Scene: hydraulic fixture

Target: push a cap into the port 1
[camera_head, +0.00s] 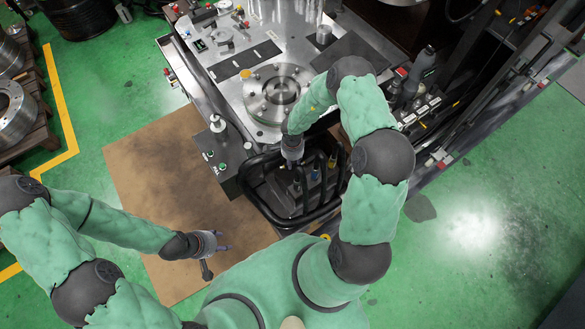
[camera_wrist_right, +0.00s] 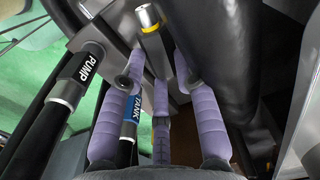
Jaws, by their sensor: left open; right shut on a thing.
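My right gripper (camera_head: 293,165) points down into the black tubular frame at the front of the machine. In the right wrist view its purple fingers (camera_wrist_right: 157,75) are shut on a grey piece (camera_wrist_right: 155,55), which I take to be the cap; its outline is partly hidden. Just beyond the fingertips is a silver cylindrical fitting (camera_wrist_right: 148,16) with a yellow ring. I cannot tell whether the grey piece touches it, and no port number is readable. My left gripper (camera_head: 220,248) is open and empty above the brown board.
Black hoses marked PUMP (camera_wrist_right: 70,85) and TANK (camera_wrist_right: 130,115) run beside the fingers. The black tubular frame (camera_head: 262,205) surrounds the fittings. A round metal flange (camera_head: 278,93) lies on the machine table. The brown board (camera_head: 150,180) on the green floor is largely clear.

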